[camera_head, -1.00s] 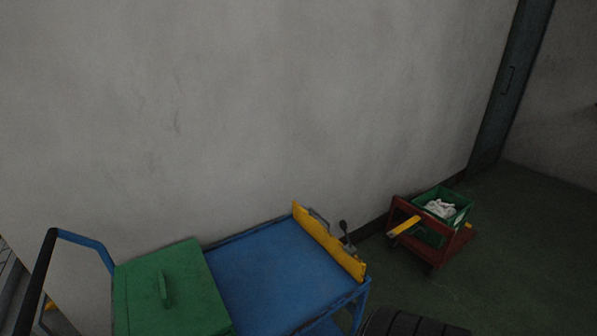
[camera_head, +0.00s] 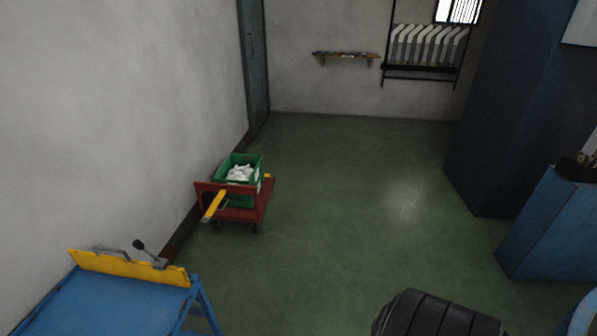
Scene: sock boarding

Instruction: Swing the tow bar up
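A small red cart (camera_head: 262,203) stands on the floor by the left wall, left of the picture's middle. A yellow bar (camera_head: 214,206), which looks like the tow bar, sticks out from its near side and slants down toward me. A green crate (camera_head: 256,169) with white cloth-like items (camera_head: 240,173) sits on the cart. Neither of my grippers shows in the view.
A blue cart (camera_head: 110,308) with a yellow end board (camera_head: 128,266) and a black-knobbed lever (camera_head: 139,245) stands at the lower left. Green floor (camera_head: 350,230) is open to the right of the red cart. Blue cabinets (camera_head: 555,232) stand at the right.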

